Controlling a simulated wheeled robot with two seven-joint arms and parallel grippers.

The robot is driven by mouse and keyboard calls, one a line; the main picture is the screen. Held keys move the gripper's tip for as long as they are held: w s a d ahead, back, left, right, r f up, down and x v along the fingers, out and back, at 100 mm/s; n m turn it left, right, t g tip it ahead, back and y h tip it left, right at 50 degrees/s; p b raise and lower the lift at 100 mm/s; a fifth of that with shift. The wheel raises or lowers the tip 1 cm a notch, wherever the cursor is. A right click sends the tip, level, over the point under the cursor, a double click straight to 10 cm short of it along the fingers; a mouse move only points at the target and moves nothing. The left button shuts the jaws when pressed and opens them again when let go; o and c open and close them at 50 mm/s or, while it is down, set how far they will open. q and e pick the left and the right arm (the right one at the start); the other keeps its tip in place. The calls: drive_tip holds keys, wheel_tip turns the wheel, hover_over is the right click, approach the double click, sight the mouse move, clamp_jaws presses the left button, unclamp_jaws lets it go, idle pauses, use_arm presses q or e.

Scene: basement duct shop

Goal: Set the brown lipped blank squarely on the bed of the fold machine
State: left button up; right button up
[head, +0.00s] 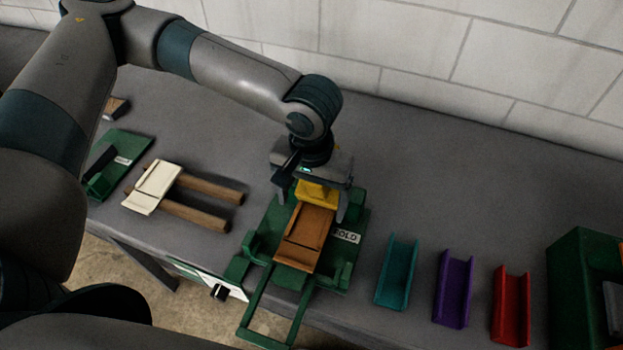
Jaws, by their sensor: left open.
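The brown lipped blank (303,246) lies on the bed of the green fold machine (355,218), which bears a "FOLD" label. Its long sides look roughly in line with the machine's. A yellow block (318,192) sits at the blank's far end, under my left gripper. My left gripper (310,208) points down over the far end of the machine, its fingers open and spread on either side of the yellow block and the blank's far end. Whether the fingers touch anything I cannot tell. My right gripper is not in view.
Teal (397,272), purple (454,288) and red (511,306) channels stand right of the machine, before a green box (580,290). A cream blank (157,187) rests on wooden bars (205,215) at left, beside another green device (125,160). The back of the grey table (430,150) is clear.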

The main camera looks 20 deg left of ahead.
sight(311, 221)
use_arm(q)
wheel_tip(311, 221, up, 8)
drive_tip(key=b, duration=0.1)
drive_tip(key=shift+b, duration=0.35)
drive_tip(key=shift+s+f, duration=0.1)
idle(0.6)
